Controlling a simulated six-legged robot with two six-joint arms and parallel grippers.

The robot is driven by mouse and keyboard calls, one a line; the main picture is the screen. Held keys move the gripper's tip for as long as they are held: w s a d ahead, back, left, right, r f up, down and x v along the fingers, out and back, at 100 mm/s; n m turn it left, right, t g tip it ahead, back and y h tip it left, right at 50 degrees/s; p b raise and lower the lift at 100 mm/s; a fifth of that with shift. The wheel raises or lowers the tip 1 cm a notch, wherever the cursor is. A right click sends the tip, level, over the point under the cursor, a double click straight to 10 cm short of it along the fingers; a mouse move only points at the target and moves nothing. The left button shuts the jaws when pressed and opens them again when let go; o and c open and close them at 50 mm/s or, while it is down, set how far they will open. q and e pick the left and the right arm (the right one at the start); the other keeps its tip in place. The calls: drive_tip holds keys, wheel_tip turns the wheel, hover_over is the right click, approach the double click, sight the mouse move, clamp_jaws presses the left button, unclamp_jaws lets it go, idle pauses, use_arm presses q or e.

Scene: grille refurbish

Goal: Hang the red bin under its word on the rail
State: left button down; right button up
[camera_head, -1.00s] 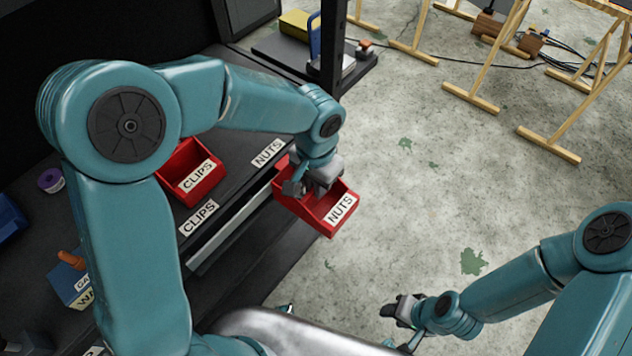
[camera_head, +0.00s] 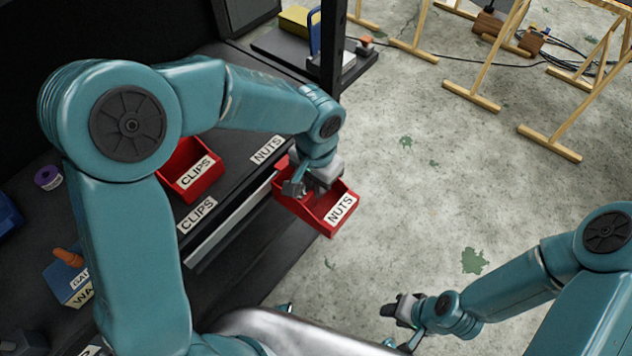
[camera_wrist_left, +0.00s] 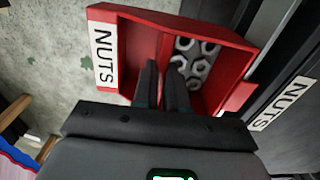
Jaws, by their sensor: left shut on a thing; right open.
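The red bin labelled NUTS (camera_head: 325,222) is at the front edge of the dark bench, by the metal rail (camera_head: 232,228). My left gripper (camera_head: 300,186) is shut on the bin, and its fingers (camera_wrist_left: 163,90) reach into the bin in the left wrist view. There the red bin (camera_wrist_left: 140,57) holds several grey nuts (camera_wrist_left: 192,62). The word NUTS (camera_head: 268,150) is on the bench edge just up and left of the bin; it also shows in the left wrist view (camera_wrist_left: 284,103). I cannot tell whether the bin touches the rail. My right gripper (camera_head: 398,325) is open and empty, over the floor.
A second red bin labelled CLIPS (camera_head: 190,172) sits on the bench, above the word CLIPS (camera_head: 197,215). A blue box (camera_head: 70,283) and a purple roll (camera_head: 48,177) lie at left. A dark post (camera_head: 333,50) stands behind.

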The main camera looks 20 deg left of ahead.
use_arm(q)
drive_tip(key=shift+f, duration=0.1)
idle(0.5)
drive_tip(key=c, duration=0.5)
unclamp_jaws()
drive_tip(key=shift+r+p, duration=2.6)
drive_tip(key=shift+r, duration=0.95)
